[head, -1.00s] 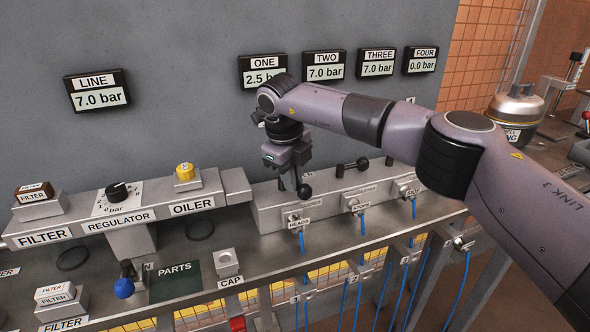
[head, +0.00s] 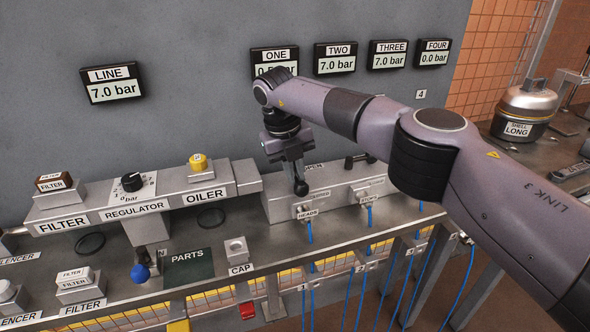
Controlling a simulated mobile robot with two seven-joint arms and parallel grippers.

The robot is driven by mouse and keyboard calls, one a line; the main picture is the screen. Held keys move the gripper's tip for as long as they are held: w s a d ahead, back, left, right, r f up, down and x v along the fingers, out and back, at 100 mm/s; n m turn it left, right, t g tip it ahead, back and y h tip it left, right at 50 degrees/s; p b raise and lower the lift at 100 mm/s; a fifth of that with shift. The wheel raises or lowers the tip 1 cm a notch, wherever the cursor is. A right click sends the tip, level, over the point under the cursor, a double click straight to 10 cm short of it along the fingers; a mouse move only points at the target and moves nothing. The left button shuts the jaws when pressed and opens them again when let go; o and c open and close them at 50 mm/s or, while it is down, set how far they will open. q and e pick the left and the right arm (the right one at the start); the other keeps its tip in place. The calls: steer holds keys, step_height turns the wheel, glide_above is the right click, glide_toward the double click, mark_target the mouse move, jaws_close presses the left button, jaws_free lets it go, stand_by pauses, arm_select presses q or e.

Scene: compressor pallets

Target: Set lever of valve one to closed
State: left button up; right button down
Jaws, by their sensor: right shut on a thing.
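The lever of valve one is a black lever with a round knob (head: 301,188), on the left end of the grey valve block (head: 276,206). It points toward the block's front edge, above the HEADS label (head: 307,215). My right gripper (head: 297,172) comes down from above and is shut on the lever; its fingers hide most of the lever's arm. The gauge ONE (head: 274,56) is partly covered by my right arm; its reading starts with 0. My left gripper is not in view.
A second lever (head: 357,161) lies along the block to the right, partly behind my arm. Gauges TWO (head: 335,58), THREE (head: 388,55) and FOUR (head: 433,54) hang on the wall. Blue hoses drop from the front. A CAP block (head: 236,250) stands at the left front.

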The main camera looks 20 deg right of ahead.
steer(key=shift+s+f, duration=0.35)
steer(key=shift+s, duration=0.05)
steer(key=c, duration=1.2)
jaws_free()
steer(key=shift+c, duration=0.2)
steer(key=shift+o, duration=0.3)
steer(key=shift+s+r, duration=0.1)
steer(key=shift+r, duration=0.05)
step_height(320, 180, up, 7)
steer(key=a, duration=0.1)
steer(key=shift+a, duration=0.2)
